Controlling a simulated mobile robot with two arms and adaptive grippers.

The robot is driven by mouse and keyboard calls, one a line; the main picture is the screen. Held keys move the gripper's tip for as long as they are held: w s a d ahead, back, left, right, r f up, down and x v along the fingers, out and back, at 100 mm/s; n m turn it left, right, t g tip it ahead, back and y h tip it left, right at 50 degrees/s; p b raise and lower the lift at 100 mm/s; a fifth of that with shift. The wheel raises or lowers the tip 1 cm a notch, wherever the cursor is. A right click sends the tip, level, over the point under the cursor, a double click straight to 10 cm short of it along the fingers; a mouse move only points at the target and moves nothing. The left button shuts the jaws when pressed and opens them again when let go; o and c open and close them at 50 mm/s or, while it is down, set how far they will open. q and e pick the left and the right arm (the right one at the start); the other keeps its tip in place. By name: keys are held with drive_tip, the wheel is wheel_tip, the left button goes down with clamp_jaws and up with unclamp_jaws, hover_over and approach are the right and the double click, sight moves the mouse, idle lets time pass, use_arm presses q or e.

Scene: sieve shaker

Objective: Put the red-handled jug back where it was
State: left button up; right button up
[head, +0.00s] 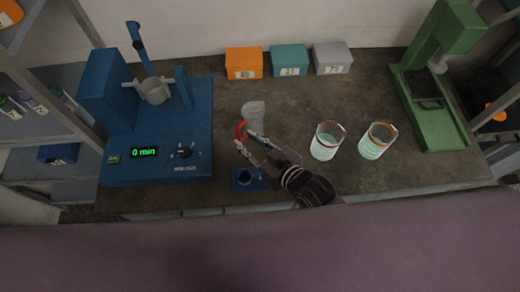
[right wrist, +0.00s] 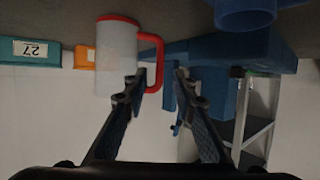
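The red-handled jug stands on the dark bench top, with its pale, see-through body (head: 254,110) and red handle (head: 240,128) showing left of centre in the head view. In the right wrist view its whitish body (right wrist: 116,60) is left of centre, and the red handle (right wrist: 159,55) points toward the space between my fingers. My right gripper (head: 248,143) is close to the handle. Its two fingers (right wrist: 161,78) are apart, with the left fingertip overlapping the handle's edge in the picture; I cannot tell whether they touch. My left gripper is not in view.
A blue machine (head: 155,135) showing "0 min" stands left. A small blue holder (head: 241,185) is just below my gripper. Two clear beakers (head: 326,142) (head: 377,141) stand right. Orange (head: 243,61), teal (head: 289,59) and grey (head: 332,57) boxes line the back. A green press (head: 425,95) stands far right.

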drive_tip(key=v, duration=0.6)
drive_tip(key=shift+s+b, duration=0.15)
drive_tip(key=shift+b, duration=0.15)
drive_tip(key=shift+d+r, duration=0.1)
drive_tip(key=shift+d, duration=0.05)
